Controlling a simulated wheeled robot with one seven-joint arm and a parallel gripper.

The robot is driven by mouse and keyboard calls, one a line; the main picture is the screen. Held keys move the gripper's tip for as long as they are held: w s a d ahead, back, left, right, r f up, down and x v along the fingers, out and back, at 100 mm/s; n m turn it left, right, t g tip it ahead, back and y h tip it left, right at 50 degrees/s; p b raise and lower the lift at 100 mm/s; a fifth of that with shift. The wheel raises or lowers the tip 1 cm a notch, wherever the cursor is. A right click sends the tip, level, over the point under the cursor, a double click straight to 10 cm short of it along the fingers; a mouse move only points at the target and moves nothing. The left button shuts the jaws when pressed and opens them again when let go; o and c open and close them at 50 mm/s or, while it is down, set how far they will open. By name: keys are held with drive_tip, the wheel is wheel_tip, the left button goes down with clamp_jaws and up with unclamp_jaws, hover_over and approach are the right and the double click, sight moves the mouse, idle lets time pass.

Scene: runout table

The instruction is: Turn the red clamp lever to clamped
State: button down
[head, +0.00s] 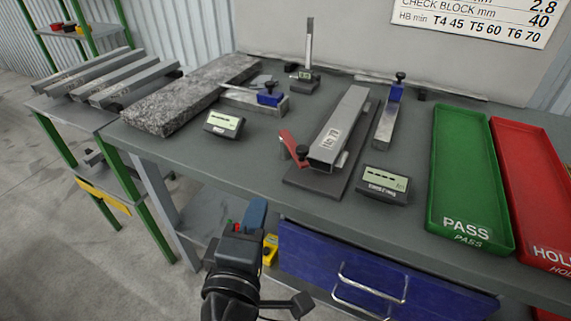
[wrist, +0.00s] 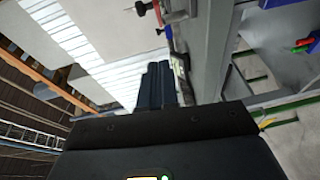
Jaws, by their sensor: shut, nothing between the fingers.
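The red clamp lever (head: 290,147) is at the left front of a fixture with a dark base plate (head: 303,184). A black knob (head: 302,152) is beside it. A marked grey metal bar (head: 345,120) lies along the fixture. The lever slants from upper left to lower right in the head view. My gripper (head: 257,210) is shut and empty, in front of the table's front edge, apart from the lever. In the wrist view its dark blue fingers (wrist: 160,85) are together. A small red part (wrist: 157,12) shows beyond them; I cannot tell if it is the lever.
Small display units stand left (head: 223,124) and right (head: 384,184) of the fixture. A granite block (head: 190,95) lies left. A green PASS tray (head: 463,165) and red HOLD tray (head: 535,180) are right. A blue drawer (head: 345,275) is below the tabletop.

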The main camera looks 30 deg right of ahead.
drive_tip(key=shift+h, duration=0.6)
drive_tip(key=p+x, duration=0.1)
drive_tip(key=x, duration=0.2)
drive_tip(key=s+d+p+x, duration=0.1)
drive_tip(key=x, duration=0.3)
drive_tip(key=r+p+x, duration=0.1)
drive_tip(key=x, duration=0.2)
drive_tip(key=shift+d+r, duration=0.1)
drive_tip(key=shift+d, duration=0.35)
drive_tip(key=shift+w+d, duration=0.1)
drive_tip(key=shift+d, duration=0.4)
drive_tip(key=shift+d, duration=0.1)
